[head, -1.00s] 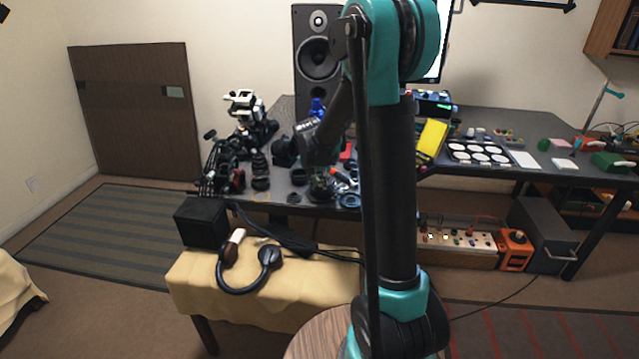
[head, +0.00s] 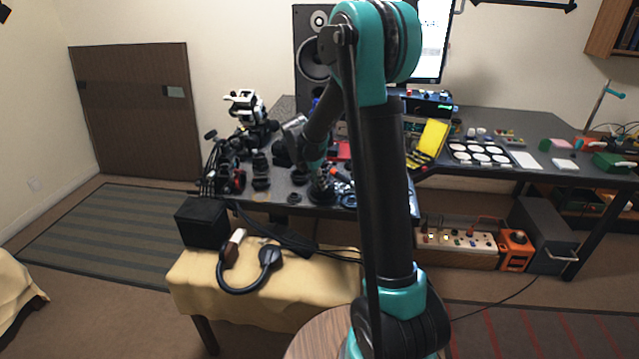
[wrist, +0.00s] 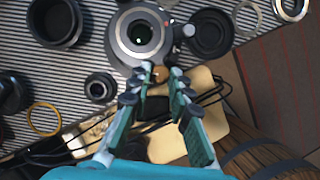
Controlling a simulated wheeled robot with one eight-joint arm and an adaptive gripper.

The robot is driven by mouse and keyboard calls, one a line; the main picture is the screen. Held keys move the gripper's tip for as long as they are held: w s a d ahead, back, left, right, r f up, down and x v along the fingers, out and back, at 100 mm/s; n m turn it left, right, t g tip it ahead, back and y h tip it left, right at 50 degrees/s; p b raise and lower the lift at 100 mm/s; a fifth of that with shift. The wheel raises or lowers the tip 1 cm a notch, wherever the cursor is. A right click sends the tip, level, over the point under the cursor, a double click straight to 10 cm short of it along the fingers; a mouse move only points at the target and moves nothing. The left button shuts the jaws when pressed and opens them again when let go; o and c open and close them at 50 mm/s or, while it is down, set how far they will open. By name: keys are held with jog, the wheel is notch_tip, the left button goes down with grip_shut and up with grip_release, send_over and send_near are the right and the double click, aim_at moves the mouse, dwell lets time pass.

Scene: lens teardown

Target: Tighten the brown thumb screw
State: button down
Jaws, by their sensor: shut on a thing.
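The brown thumb screw (wrist: 160,73) is a small tan-brown knob at the near edge of a round grey lens body (wrist: 140,36) in the wrist view. The lens lies on a striped mat, its dark glass facing up. My gripper (wrist: 162,71) has a fingertip on either side of the screw and is shut on it. In the head view my gripper (head: 321,186) is down at the table's front edge, and the screw is too small to make out there.
In the wrist view, a black ring (wrist: 55,22) and a small black lens part (wrist: 100,87) lie left of the lens. A dark round part (wrist: 210,33) lies right of it. A speaker (head: 313,50) and a yellow case (head: 433,138) stand behind.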

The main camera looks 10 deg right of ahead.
jog(key=shift+m, duration=0.6)
jog(key=c, duration=1.4)
grip_release()
jog(key=shift+o, duration=0.2)
jog(key=v, duration=1.2)
jog(key=shift+w+a, duration=0.2)
